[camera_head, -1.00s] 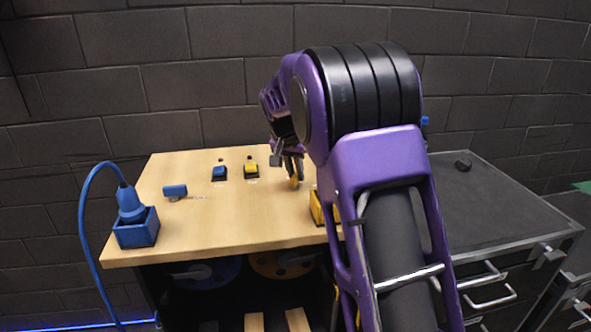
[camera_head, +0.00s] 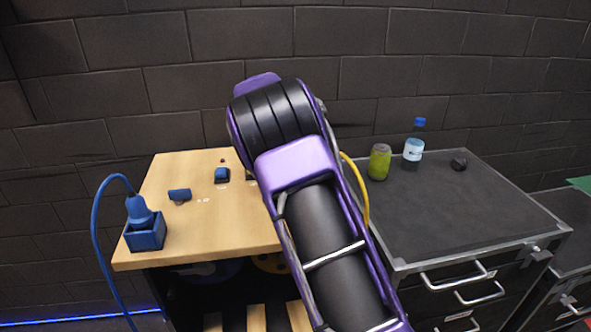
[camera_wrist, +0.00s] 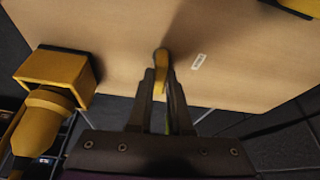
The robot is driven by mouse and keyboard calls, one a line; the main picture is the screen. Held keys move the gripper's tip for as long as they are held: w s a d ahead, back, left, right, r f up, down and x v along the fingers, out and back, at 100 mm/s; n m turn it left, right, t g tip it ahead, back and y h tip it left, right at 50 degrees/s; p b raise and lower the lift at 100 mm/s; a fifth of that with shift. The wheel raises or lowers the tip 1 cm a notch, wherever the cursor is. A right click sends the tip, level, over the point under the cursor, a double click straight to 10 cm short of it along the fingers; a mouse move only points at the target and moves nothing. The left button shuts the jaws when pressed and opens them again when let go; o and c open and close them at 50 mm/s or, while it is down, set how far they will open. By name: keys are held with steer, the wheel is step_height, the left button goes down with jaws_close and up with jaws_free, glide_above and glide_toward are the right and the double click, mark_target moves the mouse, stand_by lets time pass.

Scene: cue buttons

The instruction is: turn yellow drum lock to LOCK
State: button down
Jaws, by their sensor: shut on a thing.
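My gripper (camera_wrist: 160,82) shows in the wrist view, its two fingers close together on the yellow drum lock (camera_wrist: 161,58). The lock's rounded yellow end sticks out beyond the fingertips, over the wooden table top. A small white label (camera_wrist: 198,62) lies on the wood to the right of the lock; I cannot read its text. Which way the lock is turned is not clear. In the head view my arm hides the gripper and the yellow lock.
A yellow box with a yellow plug (camera_wrist: 55,68) stands left of my gripper. The wooden table (camera_head: 215,232) also bears a blue drum lock (camera_head: 179,195), a blue button (camera_head: 222,174) and a blue box (camera_head: 146,235). A green can (camera_head: 379,162) and a bottle (camera_head: 413,148) stand on the dark cabinet (camera_head: 450,210).

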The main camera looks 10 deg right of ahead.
steer(key=shift+m+g+p, duration=0.3)
steer(key=shift+m+p, duration=0.05)
steer(key=shift+m, duration=0.25)
steer(key=c, duration=0.8)
jaws_free()
steer(key=shift+c, duration=0.2)
steer(key=v, duration=1.7)
steer(key=shift+r, duration=0.25)
